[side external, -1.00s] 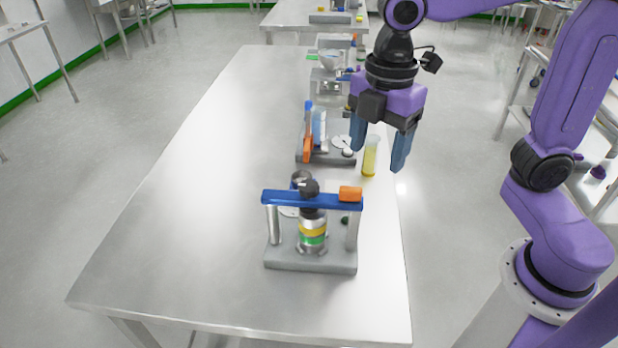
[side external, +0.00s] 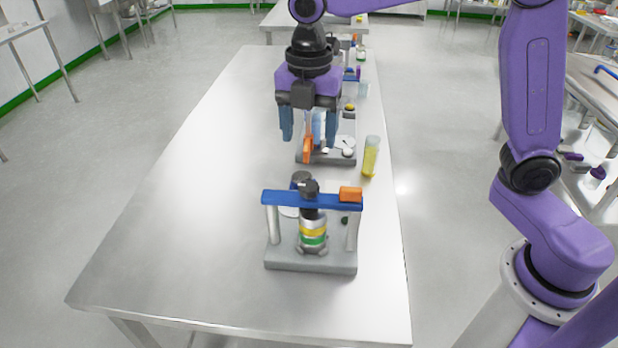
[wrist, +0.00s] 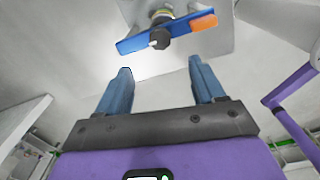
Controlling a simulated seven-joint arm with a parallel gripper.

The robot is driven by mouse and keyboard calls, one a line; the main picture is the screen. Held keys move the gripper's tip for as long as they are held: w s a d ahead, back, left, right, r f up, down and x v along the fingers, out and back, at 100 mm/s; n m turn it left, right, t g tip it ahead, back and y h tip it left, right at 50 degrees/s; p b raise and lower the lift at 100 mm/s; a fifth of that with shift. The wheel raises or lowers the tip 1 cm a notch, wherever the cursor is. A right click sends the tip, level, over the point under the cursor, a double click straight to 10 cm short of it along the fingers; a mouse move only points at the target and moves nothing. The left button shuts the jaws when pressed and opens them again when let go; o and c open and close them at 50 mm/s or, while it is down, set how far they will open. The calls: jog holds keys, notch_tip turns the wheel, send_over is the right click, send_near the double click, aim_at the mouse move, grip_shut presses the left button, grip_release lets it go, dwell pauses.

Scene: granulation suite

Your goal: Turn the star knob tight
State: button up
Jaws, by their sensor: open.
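The black star knob (side external: 309,187) sits on top of the blue crossbar (side external: 280,198) of a small press frame near the table's front. The knob also shows in the wrist view (wrist: 159,38), ahead of the fingers. Below the bar stands a stack with yellow and green bands (side external: 312,232), on a grey base (side external: 310,264). An orange block (side external: 350,193) is on the bar's right end. My gripper (side external: 309,130), with blue fingers, is open and empty. It hangs above and behind the press, apart from the knob.
A second fixture with an orange lever (side external: 307,150) stands behind the press, partly hidden by my gripper. A vial of yellow liquid (side external: 370,157) stands at the table's right edge. The table's left side (side external: 190,200) is clear.

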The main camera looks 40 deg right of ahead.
aim_at(309, 185)
notch_tip(309, 185, down, 11)
jog(key=shift+f, duration=0.1)
dwell(0.3)
jog(key=c, duration=1.1)
